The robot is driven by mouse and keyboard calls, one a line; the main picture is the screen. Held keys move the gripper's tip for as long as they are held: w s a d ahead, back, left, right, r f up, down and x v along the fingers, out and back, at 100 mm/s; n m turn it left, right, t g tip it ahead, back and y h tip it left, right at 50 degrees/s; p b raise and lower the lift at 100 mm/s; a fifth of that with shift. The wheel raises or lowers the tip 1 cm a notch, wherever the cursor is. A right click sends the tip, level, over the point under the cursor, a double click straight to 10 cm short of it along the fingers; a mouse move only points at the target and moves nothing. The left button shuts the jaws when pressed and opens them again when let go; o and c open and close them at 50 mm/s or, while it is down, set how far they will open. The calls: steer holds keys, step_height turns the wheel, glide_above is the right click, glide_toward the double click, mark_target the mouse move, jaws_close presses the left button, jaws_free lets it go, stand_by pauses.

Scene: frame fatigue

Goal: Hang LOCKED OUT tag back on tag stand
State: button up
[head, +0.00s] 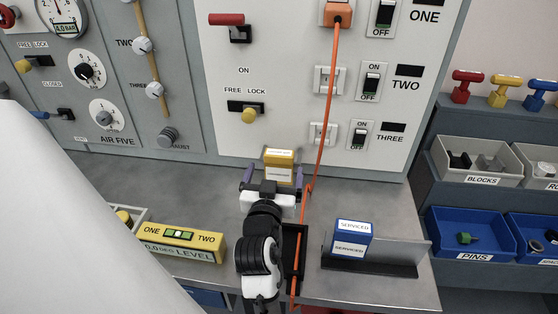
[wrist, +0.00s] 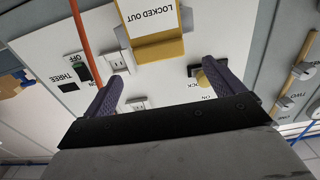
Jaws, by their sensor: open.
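The yellow LOCKED OUT tag (head: 280,172) with a white label shows just beyond my gripper in the head view. In the wrist view the tag (wrist: 158,48) appears upside down at the top, ahead of the fingers. My gripper (head: 275,174) is open, its two purple fingers (wrist: 163,75) spread wide with a gap between them. I cannot tell whether the fingers reach alongside the tag, and my gripper hides its lower part. A dark grey stand (head: 400,267), apparently the tag stand, lies to the right, with a blue SERVICED tag (head: 350,240) on its left part; its right part is bare.
An orange cable (head: 323,130) hangs from the switch panel (head: 290,90) close to my gripper's right, down to a black tray (head: 302,245). A yellow level (head: 180,243) lies left on the bench. Blue bins (head: 465,230) stand at far right.

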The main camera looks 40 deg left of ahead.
mark_target(278, 158)
steer(key=p+x, duration=0.1)
steer(key=x, duration=0.1)
steer(key=p+x, duration=0.1)
steer(key=x, duration=0.2)
steer(key=shift+w+a+r, duration=0.2)
steer(key=shift+w, duration=0.05)
steer(key=shift+w+a+f, duration=0.1)
steer(key=shift+w+f, duration=0.05)
steer(key=shift+w, duration=0.05)
steer(key=c, duration=1)
